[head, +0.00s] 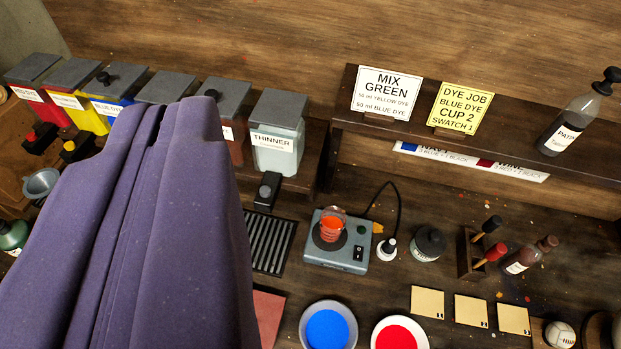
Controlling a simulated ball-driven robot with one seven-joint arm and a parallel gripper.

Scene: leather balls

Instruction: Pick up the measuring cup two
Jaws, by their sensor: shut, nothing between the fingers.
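My gripper (165,108) shows as large purple fingers filling the left of the view, closed together and empty. It hides part of the bench and the containers behind it. A small clear cup with orange-red liquid (332,229) stands on the plate of a grey-blue device (338,250) near the middle, to the right of my gripper and apart from it. I can read no number on this cup, so I cannot tell whether it is measuring cup two. No other measuring cup is clearly visible.
Lidded dye containers line the back left, with a thinner container (277,132). A shelf (440,142) holds two signs and a dark bottle (574,112). Bowls of blue (328,328) and red dye (400,335) stand in front. A black cable runs behind the device. Brown bottle (528,256) at right.

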